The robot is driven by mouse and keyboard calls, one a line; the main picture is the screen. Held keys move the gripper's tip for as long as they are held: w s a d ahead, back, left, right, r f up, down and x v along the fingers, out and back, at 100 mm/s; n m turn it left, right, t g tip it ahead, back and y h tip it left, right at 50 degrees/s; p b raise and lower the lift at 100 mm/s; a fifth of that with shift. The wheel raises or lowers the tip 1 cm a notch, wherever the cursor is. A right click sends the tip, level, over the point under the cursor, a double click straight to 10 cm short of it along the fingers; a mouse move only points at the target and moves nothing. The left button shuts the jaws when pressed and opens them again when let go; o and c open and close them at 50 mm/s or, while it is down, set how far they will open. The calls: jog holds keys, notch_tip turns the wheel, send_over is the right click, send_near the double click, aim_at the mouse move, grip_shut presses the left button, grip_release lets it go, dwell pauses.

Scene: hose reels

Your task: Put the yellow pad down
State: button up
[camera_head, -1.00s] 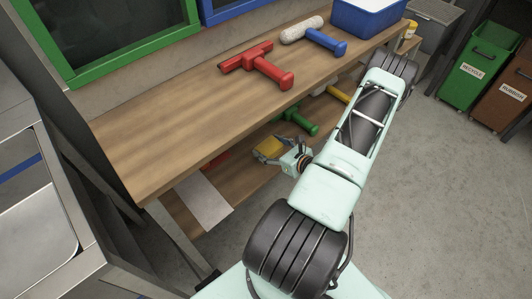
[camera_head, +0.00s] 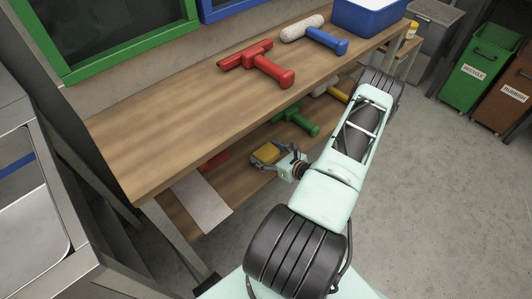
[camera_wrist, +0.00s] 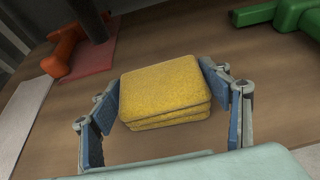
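The yellow pad (camera_wrist: 165,93) looks like a small stack of layers and lies flat at the lower wooden shelf in the wrist view. It shows small in the head view (camera_head: 266,153), under the bench top. My gripper (camera_wrist: 160,84) is open, with one blue-lined finger on each side of the pad. A narrow gap shows at the left finger; the right finger is very close to the pad, and I cannot tell if it touches. In the head view my gripper (camera_head: 265,156) reaches in over the lower shelf from the right.
A green tool (camera_head: 298,121) lies on the lower shelf behind the pad. An orange-red tool (camera_wrist: 66,50) and a red sheet (camera_wrist: 92,62) are at the wrist view's upper left. A pale sheet (camera_head: 203,205) lies at the shelf's left. The bench top (camera_head: 170,135) overhangs the shelf.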

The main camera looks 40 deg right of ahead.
jog(key=o, duration=0.3)
jog(key=shift+r, duration=0.1)
jog(key=shift+r, duration=0.2)
jog(key=p+v, duration=0.2)
jog(key=v, duration=1)
jog(key=shift+f, duration=0.15)
